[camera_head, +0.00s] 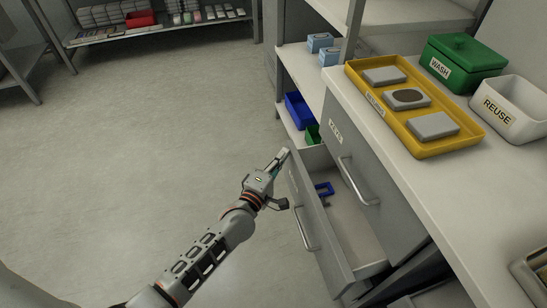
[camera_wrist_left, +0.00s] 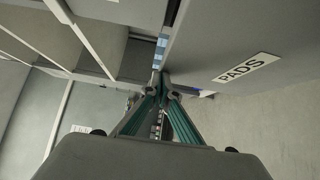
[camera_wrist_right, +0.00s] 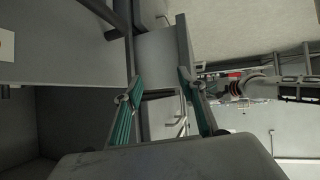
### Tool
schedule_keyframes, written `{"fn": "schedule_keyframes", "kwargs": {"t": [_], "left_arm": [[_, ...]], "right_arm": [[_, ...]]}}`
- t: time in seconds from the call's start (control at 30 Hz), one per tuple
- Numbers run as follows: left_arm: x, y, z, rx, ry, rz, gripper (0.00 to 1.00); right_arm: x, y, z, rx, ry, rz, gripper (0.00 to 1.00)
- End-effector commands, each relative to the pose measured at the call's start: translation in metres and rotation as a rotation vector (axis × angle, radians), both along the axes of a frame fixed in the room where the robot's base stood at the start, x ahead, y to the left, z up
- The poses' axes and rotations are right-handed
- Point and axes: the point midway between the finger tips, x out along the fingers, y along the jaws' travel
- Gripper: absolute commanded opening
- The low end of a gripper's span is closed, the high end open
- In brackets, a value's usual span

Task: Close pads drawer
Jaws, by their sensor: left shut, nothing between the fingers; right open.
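The pads drawer (camera_head: 360,225) is pulled out from the grey cabinet, with a small blue item (camera_head: 323,190) inside. Its front panel, with a bar handle (camera_head: 303,228), faces the open floor. In the left wrist view a PADS label (camera_wrist_left: 246,67) shows on the grey panel. My left gripper (camera_head: 282,157) is shut and empty at the far end of the drawer front; I cannot tell whether it touches. Its fingers (camera_wrist_left: 161,82) meet beside the panel's edge. My right gripper (camera_wrist_right: 160,82) is open, with a grey drawer-like box (camera_wrist_right: 160,60) beyond its fingers; it is not in the head view.
The counter above holds a yellow tray (camera_head: 470,139), a green WASH box (camera_head: 465,55) and a white REUSE bin (camera_head: 512,108). A blue bin (camera_head: 298,110) stands on the far shelf. The floor left is clear.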

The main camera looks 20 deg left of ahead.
Motion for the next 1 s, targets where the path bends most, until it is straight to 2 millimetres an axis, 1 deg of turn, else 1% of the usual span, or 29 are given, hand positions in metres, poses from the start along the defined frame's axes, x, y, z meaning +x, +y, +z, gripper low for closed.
{"fn": "schedule_keyframes", "kwargs": {"t": [0.03,0.2,0.4,0.67,1.0], "left_arm": [[0.005,-0.008,0.000,-0.002,-0.001,-0.001,0.00],[0.019,-0.031,-0.002,-0.002,0.002,-0.001,0.00],[0.031,-0.048,-0.002,0.000,0.002,-0.001,0.00],[0.036,-0.054,-0.001,0.001,0.001,0.000,0.00],[0.036,-0.054,-0.001,0.001,0.001,0.000,0.00]], "right_arm": [[-0.001,0.000,-0.002,0.001,0.004,0.000,0.40],[-0.002,0.003,-0.004,0.009,0.008,-0.002,0.40],[0.002,0.008,0.001,0.025,-0.004,-0.003,0.40],[0.009,0.011,0.008,0.033,-0.023,-0.003,0.40],[0.008,0.009,0.008,0.032,-0.021,-0.005,0.40]]}}
